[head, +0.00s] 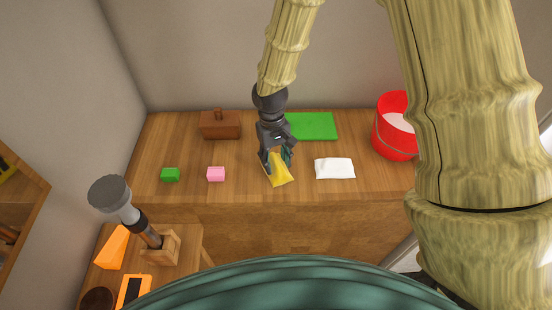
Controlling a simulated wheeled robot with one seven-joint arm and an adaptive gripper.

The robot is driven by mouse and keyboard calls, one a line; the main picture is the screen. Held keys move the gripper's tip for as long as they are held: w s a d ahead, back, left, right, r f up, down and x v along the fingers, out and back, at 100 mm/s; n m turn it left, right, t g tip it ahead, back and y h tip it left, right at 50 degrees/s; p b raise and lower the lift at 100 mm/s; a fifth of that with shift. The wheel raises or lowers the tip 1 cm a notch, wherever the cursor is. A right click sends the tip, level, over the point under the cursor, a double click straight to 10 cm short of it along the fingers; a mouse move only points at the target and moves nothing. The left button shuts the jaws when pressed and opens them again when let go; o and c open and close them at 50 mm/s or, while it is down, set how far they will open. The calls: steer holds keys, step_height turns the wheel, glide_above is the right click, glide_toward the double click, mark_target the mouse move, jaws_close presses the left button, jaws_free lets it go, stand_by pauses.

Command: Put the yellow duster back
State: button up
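The yellow duster (280,176) lies on the wooden worktop near its front edge, in the middle of the head view. My gripper (277,160) points down right at it, with its dark fingers apart and yellow cloth showing between them. The fingers hide the far part of the duster. I cannot tell whether they press on the cloth or only stand around it.
On the wooden worktop (240,190) are a white cloth (334,168), a pink sponge (216,174), a green sponge (170,174), a brown lidded box (220,125), a green board (314,126) and a red bucket (394,138). A lower table (190,282) at left holds a wooden holder (161,249).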

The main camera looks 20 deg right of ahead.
mark_target(273, 156)
steer(key=shift+r, duration=0.25)
step_height(273, 156, up, 12)
steer(key=w+b, duration=0.1)
steer(key=b, duration=0.2)
steer(key=shift+w+a+f, duration=0.15)
steer(key=shift+w+a, duration=0.05)
steer(key=shift+w, duration=0.05)
stand_by(0.7)
